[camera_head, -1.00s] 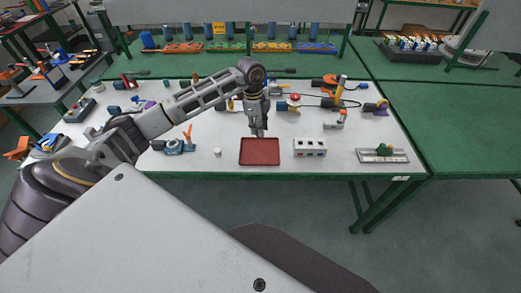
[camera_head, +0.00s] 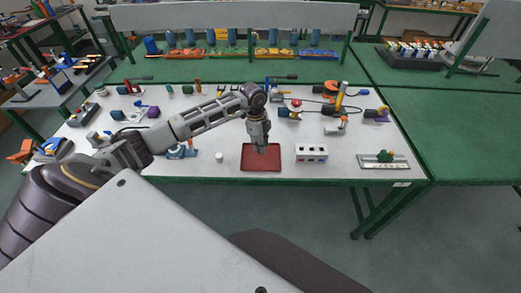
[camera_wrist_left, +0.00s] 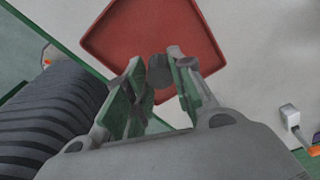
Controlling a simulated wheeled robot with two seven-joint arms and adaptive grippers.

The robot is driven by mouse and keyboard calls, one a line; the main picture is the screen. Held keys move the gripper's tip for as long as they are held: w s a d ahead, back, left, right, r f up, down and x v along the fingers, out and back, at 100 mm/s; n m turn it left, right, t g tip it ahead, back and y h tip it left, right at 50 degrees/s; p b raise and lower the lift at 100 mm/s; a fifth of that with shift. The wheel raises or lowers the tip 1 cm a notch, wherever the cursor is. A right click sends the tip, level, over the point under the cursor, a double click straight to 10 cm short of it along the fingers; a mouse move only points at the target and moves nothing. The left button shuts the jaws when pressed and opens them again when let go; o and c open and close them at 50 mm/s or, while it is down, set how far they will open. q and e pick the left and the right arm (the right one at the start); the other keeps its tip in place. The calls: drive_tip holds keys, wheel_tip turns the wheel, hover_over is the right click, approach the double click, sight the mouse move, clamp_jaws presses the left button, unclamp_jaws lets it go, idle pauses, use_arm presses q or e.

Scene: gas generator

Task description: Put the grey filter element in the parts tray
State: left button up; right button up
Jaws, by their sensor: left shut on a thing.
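The parts tray is a shallow red tray (camera_head: 248,165) at the front edge of the white-topped table; it also shows in the left wrist view (camera_wrist_left: 115,35). My left gripper (camera_head: 261,150) points down over the far half of the tray. In the left wrist view its green-padded fingers (camera_wrist_left: 156,68) are shut on a small dark grey cylinder, the grey filter element (camera_wrist_left: 159,72). The element is over the tray; whether it touches the tray floor I cannot tell. In the head view the fingers hide the element. My right gripper is not in view.
A white block with dark openings (camera_head: 311,152) stands just right of the tray. A small white cylinder (camera_head: 220,157) stands to its left, near a blue vice-like tool (camera_head: 182,151). A metal plate with a green part (camera_head: 384,160) lies farther right. Several tools fill the table's back.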

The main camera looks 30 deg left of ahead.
use_arm(q)
drive_tip(key=shift+f, duration=1.75)
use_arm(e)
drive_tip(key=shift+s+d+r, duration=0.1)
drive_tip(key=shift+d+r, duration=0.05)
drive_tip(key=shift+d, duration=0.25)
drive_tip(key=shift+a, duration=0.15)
